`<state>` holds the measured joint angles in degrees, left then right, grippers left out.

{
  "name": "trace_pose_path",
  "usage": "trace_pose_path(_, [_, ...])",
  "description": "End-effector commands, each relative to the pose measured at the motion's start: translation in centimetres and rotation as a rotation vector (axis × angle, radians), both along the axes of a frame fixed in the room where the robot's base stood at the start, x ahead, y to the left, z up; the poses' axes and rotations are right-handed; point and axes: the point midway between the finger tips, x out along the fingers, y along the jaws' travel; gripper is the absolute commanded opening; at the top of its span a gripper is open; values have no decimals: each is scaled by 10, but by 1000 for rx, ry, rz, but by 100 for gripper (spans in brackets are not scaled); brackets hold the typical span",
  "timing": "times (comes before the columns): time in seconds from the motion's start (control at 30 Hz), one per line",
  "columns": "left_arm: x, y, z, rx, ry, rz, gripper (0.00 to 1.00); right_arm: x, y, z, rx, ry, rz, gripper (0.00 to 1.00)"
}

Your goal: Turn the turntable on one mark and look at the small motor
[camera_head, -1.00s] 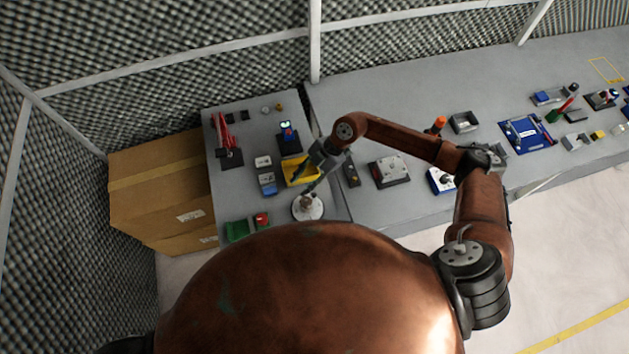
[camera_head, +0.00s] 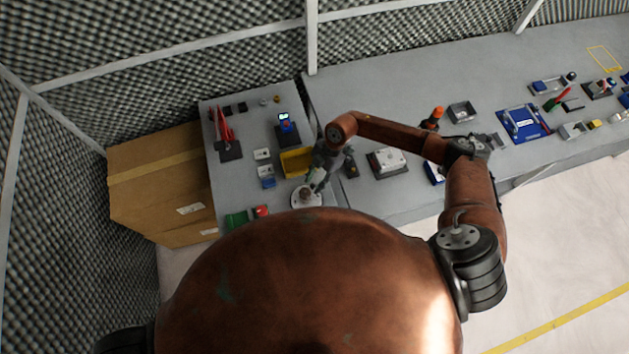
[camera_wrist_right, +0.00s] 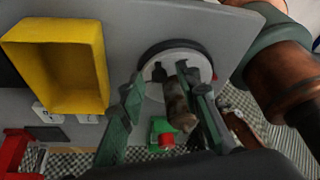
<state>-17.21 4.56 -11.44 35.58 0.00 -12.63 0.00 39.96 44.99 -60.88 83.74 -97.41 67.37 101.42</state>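The turntable (camera_head: 296,203) is a pale round disc at the front of the left table; it also shows in the right wrist view (camera_wrist_right: 203,62), with a dark rim behind it. The small motor appears to be the brownish cylinder (camera_wrist_right: 179,108) standing on the disc. My right gripper (camera_head: 315,184) is low over the turntable. In the right wrist view its two greenish fingers (camera_wrist_right: 166,88) are apart, with the cylinder between them in the picture. I cannot tell whether either finger touches it. My left gripper is not in view.
A yellow bin (camera_head: 284,161) stands just behind the turntable. Green (camera_head: 236,219) and red (camera_head: 261,211) items lie to its left. A red-armed stand (camera_head: 229,150) and a blue device (camera_head: 285,122) are farther back. A grey box (camera_head: 388,162) sits on the right table.

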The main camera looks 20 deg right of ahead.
Motion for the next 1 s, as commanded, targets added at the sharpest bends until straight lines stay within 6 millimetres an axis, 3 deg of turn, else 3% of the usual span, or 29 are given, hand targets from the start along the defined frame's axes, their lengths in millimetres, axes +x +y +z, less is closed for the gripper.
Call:
trace_pose_path(0.13, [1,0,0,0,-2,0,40,0,0,0,0,0,1,30])
trace_pose_path(0.57, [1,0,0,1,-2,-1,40,0,1,0,1,0,1,0])
trace_pose_path(1.0, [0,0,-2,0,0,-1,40,1,2,0,2,0,19,0])
